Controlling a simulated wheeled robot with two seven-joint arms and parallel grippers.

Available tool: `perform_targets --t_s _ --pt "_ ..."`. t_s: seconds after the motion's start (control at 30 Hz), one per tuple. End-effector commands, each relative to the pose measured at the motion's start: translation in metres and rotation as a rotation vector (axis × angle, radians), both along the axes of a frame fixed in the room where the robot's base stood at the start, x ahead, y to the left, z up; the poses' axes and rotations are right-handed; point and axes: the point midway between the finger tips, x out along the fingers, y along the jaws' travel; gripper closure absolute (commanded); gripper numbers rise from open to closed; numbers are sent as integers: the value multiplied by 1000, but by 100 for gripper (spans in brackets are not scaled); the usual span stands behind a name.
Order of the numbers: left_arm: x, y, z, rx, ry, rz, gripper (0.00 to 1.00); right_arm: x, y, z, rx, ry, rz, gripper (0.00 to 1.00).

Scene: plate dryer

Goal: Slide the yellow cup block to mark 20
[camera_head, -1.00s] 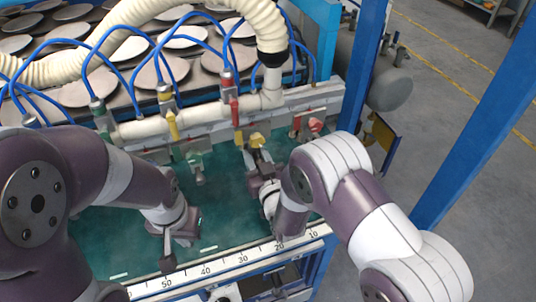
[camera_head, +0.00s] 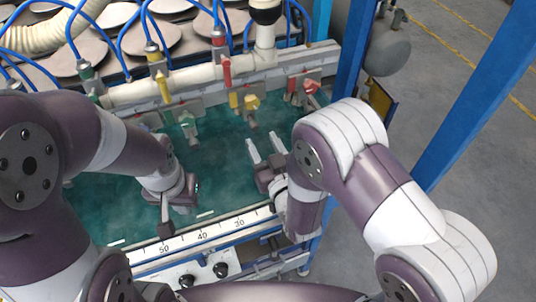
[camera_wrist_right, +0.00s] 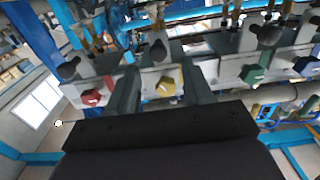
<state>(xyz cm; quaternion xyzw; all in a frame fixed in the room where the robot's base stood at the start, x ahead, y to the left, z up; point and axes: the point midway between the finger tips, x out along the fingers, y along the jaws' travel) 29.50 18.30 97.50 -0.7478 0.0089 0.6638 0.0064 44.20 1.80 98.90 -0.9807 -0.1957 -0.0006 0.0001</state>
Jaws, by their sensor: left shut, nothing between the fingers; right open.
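The yellow cup block (camera_head: 251,103) sits on the rail at the back of the green surface, left of the red block (camera_head: 310,88) and right of the green block (camera_head: 186,118). My right gripper (camera_head: 264,146) is open and empty, in front of the yellow block and apart from it. In the right wrist view, the yellow block (camera_wrist_right: 163,82) appears between the two open fingers. My left gripper (camera_head: 165,229) is shut and empty, pointing down near the front ruler. The ruler (camera_head: 185,243) shows marks 50, 40 and 30. My right arm hides mark 20.
White pipe (camera_head: 190,82) with yellow and red valves and blue hoses runs above the rail. A blue post (camera_head: 358,65) rises at the right. The green surface (camera_head: 215,165) between my grippers is clear.

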Motion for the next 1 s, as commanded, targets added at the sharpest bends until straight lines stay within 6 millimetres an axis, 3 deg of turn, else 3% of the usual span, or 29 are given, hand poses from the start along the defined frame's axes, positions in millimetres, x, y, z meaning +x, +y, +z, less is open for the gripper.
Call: perform_targets --t_s 0.1,0.23,0.77,0.87,1.0 --pt "0 0 -5 0 0 0 100 -22 -9 -1 -1 -1 1 49" --pt "0 0 -6 0 0 0 100 -34 -14 0 -1 -1 -1 49" --pt "0 0 -6 0 0 0 100 -36 -15 0 -2 1 -1 49" --pt "0 0 -6 0 0 0 100 -37 -15 -19 -38 84 0 49" --pt "0 0 -5 0 0 0 100 -64 -22 -92 -215 484 28 49"
